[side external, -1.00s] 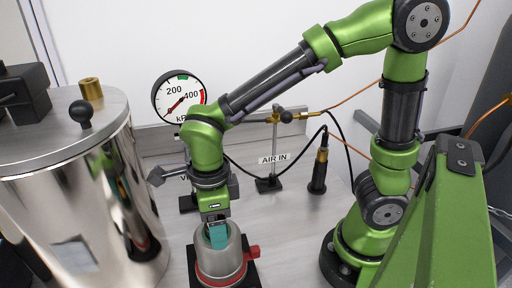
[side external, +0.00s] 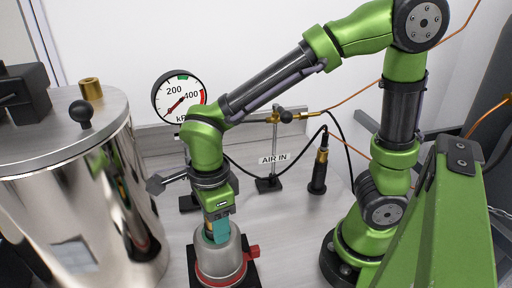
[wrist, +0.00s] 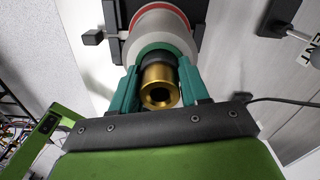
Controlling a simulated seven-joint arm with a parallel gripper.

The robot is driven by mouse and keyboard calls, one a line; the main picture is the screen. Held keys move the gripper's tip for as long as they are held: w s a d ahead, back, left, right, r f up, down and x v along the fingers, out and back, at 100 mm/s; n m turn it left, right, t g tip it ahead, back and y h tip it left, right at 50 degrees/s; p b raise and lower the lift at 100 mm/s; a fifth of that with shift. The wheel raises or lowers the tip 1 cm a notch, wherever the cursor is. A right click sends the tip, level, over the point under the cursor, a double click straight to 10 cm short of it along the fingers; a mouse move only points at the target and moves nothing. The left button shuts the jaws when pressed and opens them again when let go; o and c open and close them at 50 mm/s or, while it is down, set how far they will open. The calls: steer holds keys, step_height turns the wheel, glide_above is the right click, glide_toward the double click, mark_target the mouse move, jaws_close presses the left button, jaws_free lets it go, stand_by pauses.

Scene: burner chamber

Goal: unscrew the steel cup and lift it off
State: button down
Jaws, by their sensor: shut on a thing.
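A light grey metal cup-shaped body (side external: 222,263) with a red ring stands upright on a black base (side external: 250,274). I take it for the steel cup. It also shows in the wrist view (wrist: 157,22). The fingers are closed on this top part. The exact contact and any thread are hidden inside the rim.
A large polished steel vessel (side external: 75,190) stands close on the left. A red knob (side external: 253,251) sticks out at the cup's right.

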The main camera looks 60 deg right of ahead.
steer(key=n, duration=0.7)
steer(key=shift+n, duration=1)
steer(key=n, duration=1)
steer(key=shift+r+n, duration=0.1)
steer(key=shift+n, duration=0.7)
